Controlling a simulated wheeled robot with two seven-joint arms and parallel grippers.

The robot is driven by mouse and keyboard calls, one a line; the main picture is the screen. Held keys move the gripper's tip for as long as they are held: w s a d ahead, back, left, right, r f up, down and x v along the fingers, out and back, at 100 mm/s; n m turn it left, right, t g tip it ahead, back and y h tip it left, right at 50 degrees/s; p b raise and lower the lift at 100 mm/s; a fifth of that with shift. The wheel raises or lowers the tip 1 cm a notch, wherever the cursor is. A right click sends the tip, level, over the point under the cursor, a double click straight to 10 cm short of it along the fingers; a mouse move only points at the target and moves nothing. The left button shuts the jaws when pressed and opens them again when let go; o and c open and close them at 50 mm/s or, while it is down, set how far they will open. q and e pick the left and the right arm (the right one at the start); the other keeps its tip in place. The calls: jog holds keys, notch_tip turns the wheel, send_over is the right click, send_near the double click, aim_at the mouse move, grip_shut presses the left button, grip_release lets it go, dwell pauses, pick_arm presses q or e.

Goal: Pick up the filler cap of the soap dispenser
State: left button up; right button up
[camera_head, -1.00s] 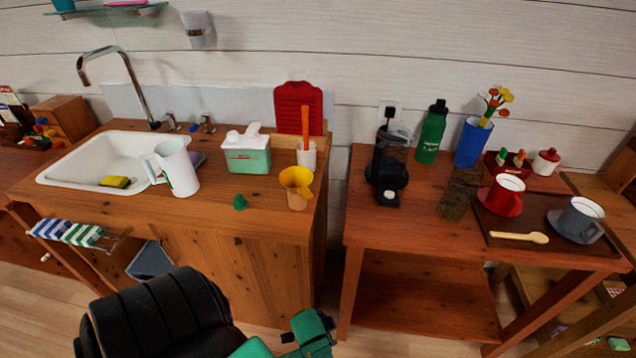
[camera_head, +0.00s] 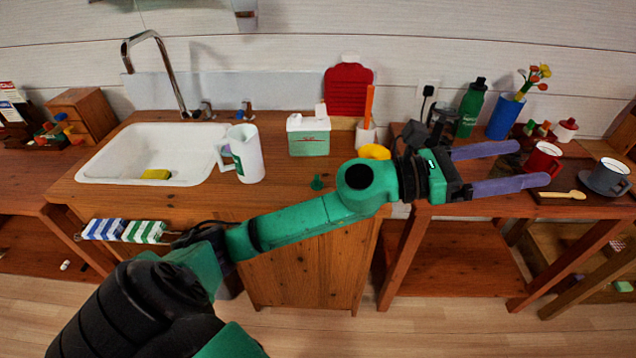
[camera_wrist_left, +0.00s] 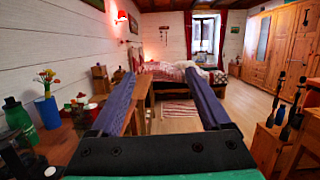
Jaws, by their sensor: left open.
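The mint-green and white box with a white top, seemingly the soap dispenser (camera_head: 309,142), stands on the sink counter near the wall. A small dark green knob-shaped piece (camera_head: 317,183), possibly its filler cap, lies on the counter in front of it. I cannot tell for certain that it belongs to the dispenser. My left gripper (camera_head: 533,164) is open and empty, stretched over the right-hand table, well right of the green piece. Its two long purple fingers also show apart in the left wrist view (camera_wrist_left: 158,75), pointing into the room. My right gripper is not in view.
A white pitcher (camera_head: 246,155) stands left of the dispenser, by the sink (camera_head: 110,165). A yellow funnel (camera_head: 374,151) is partly hidden by my left arm. A red mug (camera_head: 541,160), grey mug (camera_head: 607,178) and green bottle (camera_head: 470,108) stand on the right table.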

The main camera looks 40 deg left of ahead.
pick_arm(q)
notch_tip(320, 180, down, 5)
jog(key=s+d+m+g+y, duration=0.1)
jog(key=s+m+g+y, duration=0.1)
jog(key=m+g, duration=0.65)
jog(key=m+y, duration=1)
jog(key=y, duration=0.7)
send_near(317, 177)
jog(key=shift+g, duration=0.45)
jog(key=p+x, duration=0.1)
jog(key=x, duration=0.2)
jog(key=p+x, duration=0.1)
jog(key=x, duration=0.6)
jog(key=shift+w+a+p, duration=0.1)
jog(key=shift+w+p, duration=0.2)
jog(key=shift+p, duration=0.1)
jog(key=shift+w+a+f, duration=0.1)
jog(key=shift+w+f, duration=0.05)
jog(key=shift+f, duration=0.05)
grip_shut()
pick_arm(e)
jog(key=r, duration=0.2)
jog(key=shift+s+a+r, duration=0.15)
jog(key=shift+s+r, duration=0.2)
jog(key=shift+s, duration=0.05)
pick_arm(q)
jog(key=shift+r, duration=0.2)
